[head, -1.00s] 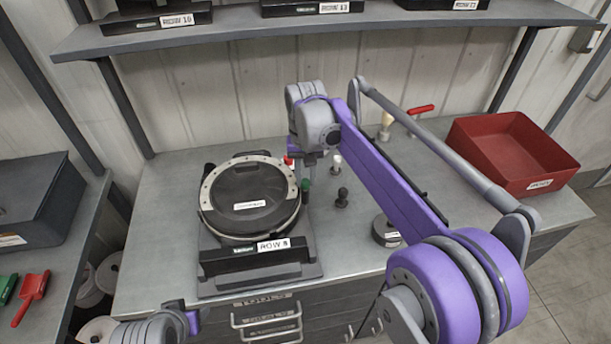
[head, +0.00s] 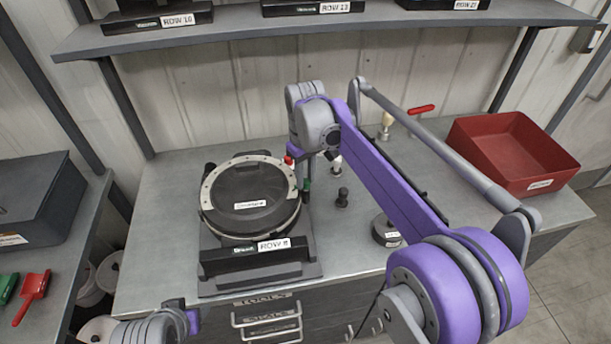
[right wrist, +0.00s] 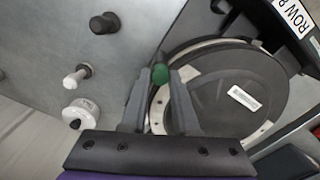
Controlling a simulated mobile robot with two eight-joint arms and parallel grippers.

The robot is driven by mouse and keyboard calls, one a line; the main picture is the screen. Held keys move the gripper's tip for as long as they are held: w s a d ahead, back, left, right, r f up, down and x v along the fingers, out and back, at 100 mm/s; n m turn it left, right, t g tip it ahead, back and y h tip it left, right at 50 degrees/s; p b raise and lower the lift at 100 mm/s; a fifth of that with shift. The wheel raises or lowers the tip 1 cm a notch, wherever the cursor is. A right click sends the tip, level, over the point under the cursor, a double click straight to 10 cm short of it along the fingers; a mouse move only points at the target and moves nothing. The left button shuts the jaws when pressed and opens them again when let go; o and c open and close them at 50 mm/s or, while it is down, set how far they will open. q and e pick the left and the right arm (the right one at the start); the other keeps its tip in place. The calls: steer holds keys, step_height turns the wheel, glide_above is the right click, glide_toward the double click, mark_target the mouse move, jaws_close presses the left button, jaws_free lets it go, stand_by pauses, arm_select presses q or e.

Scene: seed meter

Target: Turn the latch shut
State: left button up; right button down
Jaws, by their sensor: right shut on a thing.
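The seed meter (head: 245,205) is a round black housing with a pale metal rim, lying on a dark base on the bench. At its right edge stands a green-tipped post (head: 306,185); a small red piece (head: 288,160) shows behind it. My right gripper (right wrist: 160,78) is at this edge, its fingers either side of the green tip (right wrist: 160,73) in the right wrist view. It is shut on the latch, whose body is mostly hidden by the fingers and palm. In the head view my right wrist covers part of this spot.
A red bin (head: 510,155) stands at the bench's right. A shelf (head: 330,32) crosses above the bench. The bench's left part is clear.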

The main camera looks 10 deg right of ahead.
mark_target(306, 181)
stand_by(0.4)
steer(key=c, duration=0.7)
jaws_free()
step_height(306, 181, up, 11)
steer(key=shift+f+p, duration=0.1)
steer(key=shift+p, duration=0.3)
steer(key=s+d+f+m+t, duration=0.1)
steer(key=s+d+f+t, duration=0.1)
steer(key=s+f, duration=0.3)
steer(key=s+d+f+m+t, duration=0.2)
steer(key=s+f, duration=0.4)
steer(key=s, duration=0.5)
steer(key=s+d+f+m+t, duration=0.1)
steer(key=s+d+f+m, duration=0.1)
steer(key=s+f, duration=0.4)
steer(key=shift+s+d+f+t, duration=0.15)
steer(key=shift+s+t, duration=0.25)
steer(key=shift+s, duration=0.85)
